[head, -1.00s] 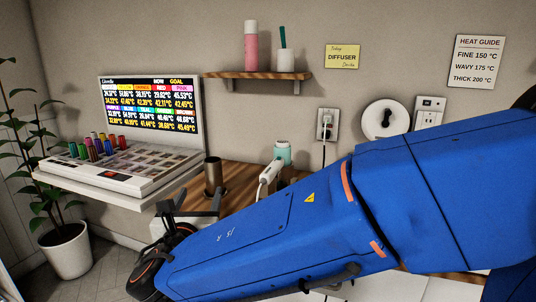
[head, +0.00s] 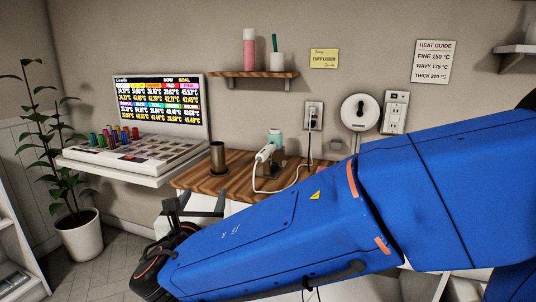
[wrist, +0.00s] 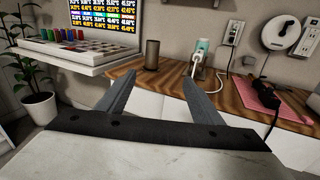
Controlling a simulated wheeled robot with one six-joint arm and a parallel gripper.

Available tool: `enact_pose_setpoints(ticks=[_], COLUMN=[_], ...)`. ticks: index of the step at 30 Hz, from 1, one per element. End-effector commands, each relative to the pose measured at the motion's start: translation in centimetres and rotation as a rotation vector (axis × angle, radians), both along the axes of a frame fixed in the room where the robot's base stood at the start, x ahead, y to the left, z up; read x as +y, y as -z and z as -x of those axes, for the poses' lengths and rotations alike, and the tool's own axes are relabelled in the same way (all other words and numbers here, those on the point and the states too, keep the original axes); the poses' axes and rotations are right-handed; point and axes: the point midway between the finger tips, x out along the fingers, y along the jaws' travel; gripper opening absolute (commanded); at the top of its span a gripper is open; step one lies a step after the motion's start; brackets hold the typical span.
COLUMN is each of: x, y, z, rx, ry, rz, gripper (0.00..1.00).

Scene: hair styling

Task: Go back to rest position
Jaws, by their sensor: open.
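My gripper (head: 194,204) is at the lower left of the head view, at the end of my blue arm. In the wrist view my gripper (wrist: 158,92) shows two grey fingers spread wide apart with nothing between them. It is open and empty, in front of the wooden counter (head: 205,178) and apart from it. The blue arm hides the right part of the counter in the head view.
A tray of coloured rollers (head: 130,155) sits below a screen (head: 160,100). The wrist view shows a black tool (wrist: 264,88) on a pink mat (wrist: 253,98). A potted plant (head: 82,236) stands left.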

Motion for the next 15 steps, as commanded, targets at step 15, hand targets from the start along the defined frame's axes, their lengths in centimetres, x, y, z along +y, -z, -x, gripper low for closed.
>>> enact_pose_setpoints(ticks=[15], x=[-11.7], y=[1.4], z=[-3.2], rx=[0.137], ry=[0.239], rz=[-0.219], gripper=[0.6])
